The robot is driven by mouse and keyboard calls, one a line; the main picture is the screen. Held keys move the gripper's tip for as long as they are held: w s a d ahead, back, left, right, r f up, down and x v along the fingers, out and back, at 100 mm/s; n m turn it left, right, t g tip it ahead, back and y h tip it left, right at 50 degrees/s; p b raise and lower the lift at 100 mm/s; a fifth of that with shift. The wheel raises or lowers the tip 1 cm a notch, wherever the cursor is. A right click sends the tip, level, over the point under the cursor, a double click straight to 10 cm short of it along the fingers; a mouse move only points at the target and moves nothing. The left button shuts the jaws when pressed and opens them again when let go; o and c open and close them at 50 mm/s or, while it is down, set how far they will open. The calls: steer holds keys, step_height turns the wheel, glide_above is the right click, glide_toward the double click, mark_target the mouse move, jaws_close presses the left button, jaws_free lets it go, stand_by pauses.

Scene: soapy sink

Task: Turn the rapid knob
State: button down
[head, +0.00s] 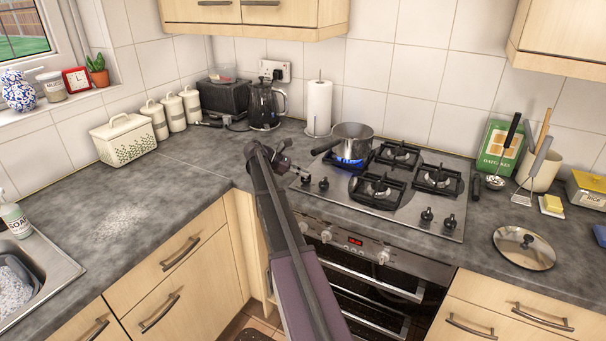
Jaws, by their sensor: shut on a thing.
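The gas hob (350,212) is set in the worktop. Two dark knobs stand at its left front, a leftmost knob (306,181) and one beside it (323,184). Two more, a right-hand pair (427,215), stand at its front right. No label is readable, so I cannot tell by marking which is the rapid one. My gripper (303,175) reaches over the hob's left edge and is shut at the leftmost knob; my arm and gripper partly hide the contact. A blue flame (350,161) burns under the saucepan (353,136) on the back left burner.
The saucepan's handle (326,147) points left, close to my gripper. A paper towel roll (318,108) and a black kettle (265,105) stand behind it. A lid (524,248) lies right of the hob. The left worktop (165,195) has clear room.

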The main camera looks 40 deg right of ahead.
steer(key=c, duration=0.7)
jaws_free()
steer(key=shift+s+n+t+h, duration=0.15)
steer(key=shift+n+t+h, duration=0.15)
steer(key=shift+n, duration=0.1)
